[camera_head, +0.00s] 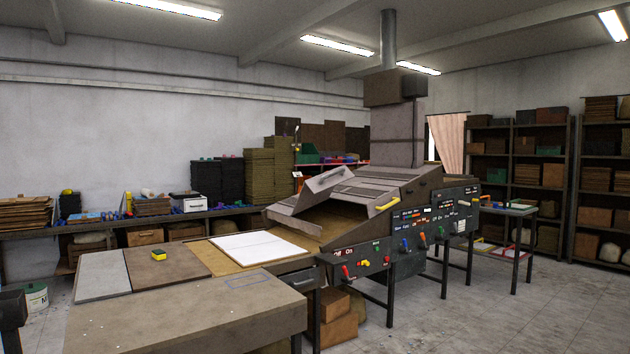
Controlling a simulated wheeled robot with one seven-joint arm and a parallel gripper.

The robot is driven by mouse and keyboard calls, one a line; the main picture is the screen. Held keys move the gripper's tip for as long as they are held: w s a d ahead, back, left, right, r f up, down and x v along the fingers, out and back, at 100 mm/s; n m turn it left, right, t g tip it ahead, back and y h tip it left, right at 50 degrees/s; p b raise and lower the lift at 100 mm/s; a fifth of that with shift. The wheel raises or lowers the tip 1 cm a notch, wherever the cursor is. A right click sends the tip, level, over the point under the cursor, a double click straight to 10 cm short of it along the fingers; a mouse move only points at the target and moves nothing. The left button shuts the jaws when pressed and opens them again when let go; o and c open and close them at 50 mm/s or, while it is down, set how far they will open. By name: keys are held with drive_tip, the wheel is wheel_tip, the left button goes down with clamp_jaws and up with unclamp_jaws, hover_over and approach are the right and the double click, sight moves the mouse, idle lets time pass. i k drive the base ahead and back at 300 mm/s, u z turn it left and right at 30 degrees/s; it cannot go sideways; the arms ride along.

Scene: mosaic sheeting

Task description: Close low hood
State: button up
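The low hood (370,190) is the grey sloped cover over the feed end of the sheeting machine. Its front flap (330,183) is tilted up, leaving a dark gap above the brown bed (340,222). A yellow handle (387,204) sits on the hood's near side edge. My gripper does not show in this view.
A dark control panel (405,240) with coloured knobs runs along the machine's near side. A large brown table (185,315) stands in front, and a white sheet (257,247) lies behind it. Bare floor (480,315) is free at the lower right.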

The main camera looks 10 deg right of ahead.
sight(315, 190)
drive_tip(key=z, duration=0.3)
drive_tip(key=i, duration=0.8)
drive_tip(key=z, duration=0.75)
drive_tip(key=i, duration=3.9)
drive_tip(key=u, duration=1.3)
drive_tip(key=i, duration=1.2)
drive_tip(key=u, duration=0.5)
